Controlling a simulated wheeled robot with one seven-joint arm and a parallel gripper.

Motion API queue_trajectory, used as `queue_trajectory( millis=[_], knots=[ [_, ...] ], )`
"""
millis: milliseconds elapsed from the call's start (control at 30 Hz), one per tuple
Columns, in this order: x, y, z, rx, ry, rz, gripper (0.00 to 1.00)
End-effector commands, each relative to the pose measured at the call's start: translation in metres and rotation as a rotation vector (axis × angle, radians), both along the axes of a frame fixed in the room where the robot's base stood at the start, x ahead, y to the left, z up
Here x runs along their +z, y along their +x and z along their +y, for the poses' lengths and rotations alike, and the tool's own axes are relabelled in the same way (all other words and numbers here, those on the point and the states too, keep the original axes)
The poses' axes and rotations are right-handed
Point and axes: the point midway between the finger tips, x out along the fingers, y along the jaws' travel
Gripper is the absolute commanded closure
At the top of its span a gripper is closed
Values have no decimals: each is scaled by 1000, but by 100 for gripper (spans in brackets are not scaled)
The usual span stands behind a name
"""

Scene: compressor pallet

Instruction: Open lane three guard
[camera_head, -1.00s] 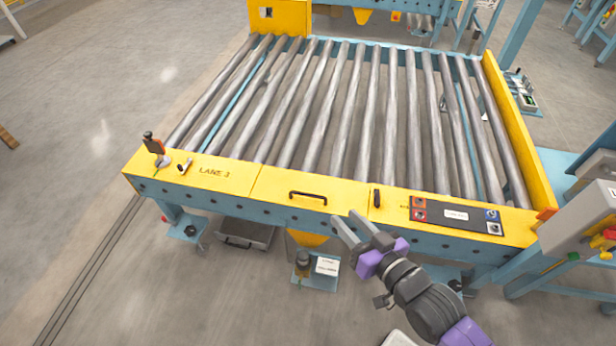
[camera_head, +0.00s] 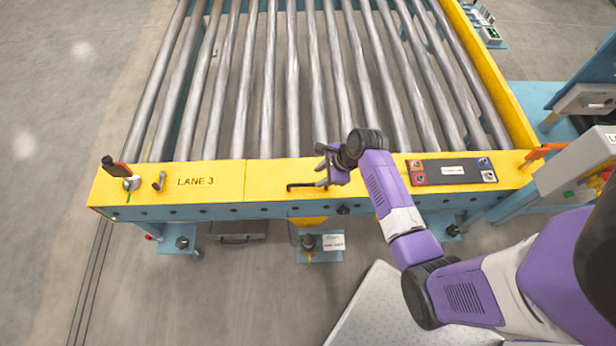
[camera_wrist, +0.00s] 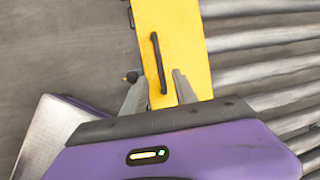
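The lane three guard is a flat yellow cover (camera_head: 270,173) on the front edge of the roller conveyor, right of the LANE 3 lettering (camera_head: 196,181). Its black bar handle (camera_head: 303,186) runs lengthwise along it. My gripper (camera_head: 323,166) is over the right end of the handle. In the wrist view the fingers of my gripper (camera_wrist: 158,84) are spread apart, with the near end of the handle (camera_wrist: 157,55) between them in the picture. I see no finger clearly touching the handle, and the height gap cannot be judged. The guard lies flat. My arm hides its right end.
A dark button panel (camera_head: 452,171) is to the right. Bare rollers (camera_head: 291,80) lie behind. A grey control box (camera_head: 575,165) stands far right.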

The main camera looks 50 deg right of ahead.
Motion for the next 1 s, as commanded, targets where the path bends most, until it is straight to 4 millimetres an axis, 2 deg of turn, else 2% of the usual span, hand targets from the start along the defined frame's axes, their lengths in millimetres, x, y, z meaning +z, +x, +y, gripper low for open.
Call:
queue_trajectory(
  millis=[167, 600, 1000],
  knots=[
    [-9, 3, 2, -30, 17, 7, 66],
    [-63, 28, 7, -28, 14, 5, 66],
    [-70, 32, 7, -28, 11, 4, 66]
  ],
)
